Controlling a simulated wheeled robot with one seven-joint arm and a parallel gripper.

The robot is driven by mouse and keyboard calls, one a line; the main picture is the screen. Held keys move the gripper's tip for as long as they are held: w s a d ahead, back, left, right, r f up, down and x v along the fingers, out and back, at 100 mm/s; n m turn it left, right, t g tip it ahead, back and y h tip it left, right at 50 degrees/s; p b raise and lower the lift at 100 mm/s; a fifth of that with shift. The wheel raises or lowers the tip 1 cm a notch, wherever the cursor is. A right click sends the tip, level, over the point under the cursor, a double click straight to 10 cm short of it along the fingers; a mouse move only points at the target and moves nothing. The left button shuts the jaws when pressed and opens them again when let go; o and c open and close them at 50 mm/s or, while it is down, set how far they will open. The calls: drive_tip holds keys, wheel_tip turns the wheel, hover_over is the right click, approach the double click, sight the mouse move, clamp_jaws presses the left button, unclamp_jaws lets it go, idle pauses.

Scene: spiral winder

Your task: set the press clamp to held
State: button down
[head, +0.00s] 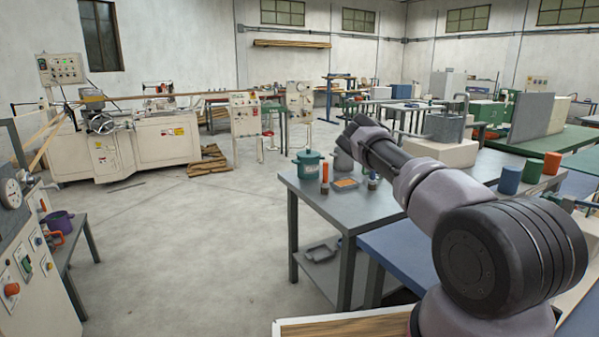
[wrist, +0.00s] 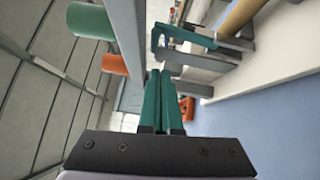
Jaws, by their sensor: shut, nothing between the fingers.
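My gripper (wrist: 160,88) shows in the wrist view with its two teal fingers side by side, shut and empty. In the head view my arm reaches from the lower right toward the middle, and the fingers cannot be made out there. A teal bracket-like part (wrist: 200,38) lies just beyond the fingertips in the wrist view, apart from them, beside a tan roll. It may be the press clamp, but I cannot tell for sure, nor its setting. A small orange-red part (wrist: 187,108) shows right of the fingers, over a blue surface.
A grey table (head: 318,190) holds a teal pot (head: 309,164), an orange tray (head: 345,183) and small cylinders. A blue cylinder (head: 510,179) and an orange one (head: 551,163) stand to the right of my arm.

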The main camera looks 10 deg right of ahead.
drive_tip(key=s+a+r+t+y, duration=0.4)
drive_tip(key=a+r, duration=0.5)
drive_tip(key=a, duration=0.4)
drive_tip(key=s+a+r+m+t+y, duration=0.1)
drive_tip(key=s+a+r+t+y, duration=0.3)
drive_tip(key=a+r, duration=0.5)
drive_tip(key=s+a+r+t+y, duration=0.4)
drive_tip(key=s+a+r+y, duration=0.3)
drive_tip(key=a, duration=1.2)
wheel_tip(320, 180, up, 3)
drive_tip(key=shift+a+m+y, duration=0.15)
drive_tip(key=shift+m+y, duration=0.15)
drive_tip(key=shift+y, duration=0.9)
drive_tip(key=c, duration=1.4)
unclamp_jaws()
drive_tip(key=s+a+r+t, duration=0.1)
drive_tip(key=s+a, duration=0.1)
drive_tip(key=s+a+r+n+t+y, duration=0.1)
drive_tip(key=s+a, duration=0.2)
drive_tip(key=s+a+r, duration=0.1)
drive_tip(key=s+a, duration=0.1)
drive_tip(key=s, duration=0.1)
drive_tip(key=shift+a+r+t, duration=0.15)
drive_tip(key=shift+r+t, duration=0.05)
drive_tip(key=shift+t, duration=0.2)
drive_tip(key=o, duration=0.5)
drive_tip(key=shift+s+a, duration=0.1)
drive_tip(key=o, duration=0.9)
drive_tip(key=shift+s, duration=0.1)
